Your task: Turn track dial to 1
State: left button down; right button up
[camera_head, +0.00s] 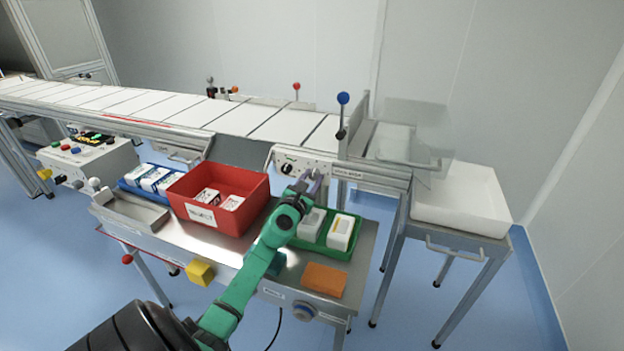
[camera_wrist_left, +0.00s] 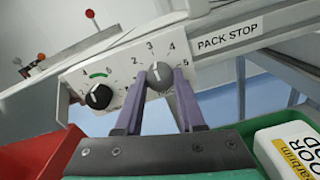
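A pale control panel (camera_head: 314,159) sits at the front of the conveyor's right end. In the left wrist view it carries a black knob (camera_wrist_left: 98,97) with a green arc above it and a grey dial (camera_wrist_left: 160,76) ringed by numbers. Which one is labelled track is not legible. My left gripper (camera_head: 312,181) is at the panel. In the left wrist view its two purple fingers (camera_wrist_left: 160,84) stand on both sides of the grey dial, seemingly closed on it. The fingers cover part of the dial, and its pointer cannot be read surely. My right gripper is not in view.
A red bin (camera_head: 195,217) with white packs and a green tray (camera_head: 333,251) with white packs flank my gripper on the shelf. A blue-topped lever (camera_head: 343,98) stands beside the panel. A white tub (camera_head: 465,218) is at the right. An orange block (camera_head: 324,279) lies near the front.

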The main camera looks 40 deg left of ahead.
pick_arm(q)
jog(key=shift+n, duration=0.3)
jog(key=n, duration=0.3)
jog(key=shift+n, duration=0.3)
jog(key=n, duration=0.4)
jog(key=shift+n, duration=0.3)
jog(key=n, duration=0.4)
jog(key=shift+b, duration=0.35)
jog(key=n, duration=0.5)
jog(key=c, duration=0.5)
grip_release()
